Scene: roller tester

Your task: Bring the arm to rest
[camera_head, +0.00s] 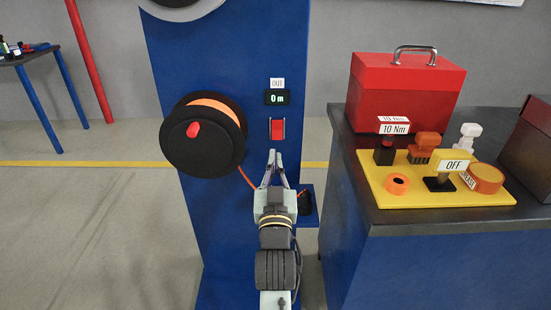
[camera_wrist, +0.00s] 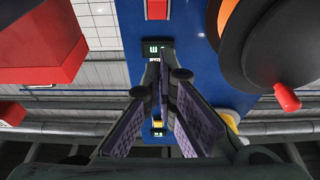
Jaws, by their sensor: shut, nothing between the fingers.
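My gripper (camera_head: 272,156) is at the end of my arm, in front of the blue panel (camera_head: 235,50) of the roller tester. Its fingers are shut and empty; their tips meet in the wrist view (camera_wrist: 161,65). In the head view the tips appear just below the red switch (camera_head: 277,128). The display (camera_head: 278,98) above the switch reads "0 m", and a label "OUT" (camera_head: 277,83) sits above it. A black reel (camera_head: 204,136) with orange line and a red knob (camera_head: 193,130) is to the left of my gripper. I cannot tell whether the fingertips touch the panel.
A bench (camera_head: 430,215) on the right carries a red toolbox (camera_head: 405,90) and a yellow board (camera_head: 400,200) with several small items. A small blue shelf (camera_head: 308,215) with a black object juts out beside my wrist. Open floor (camera_head: 100,230) lies to the left.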

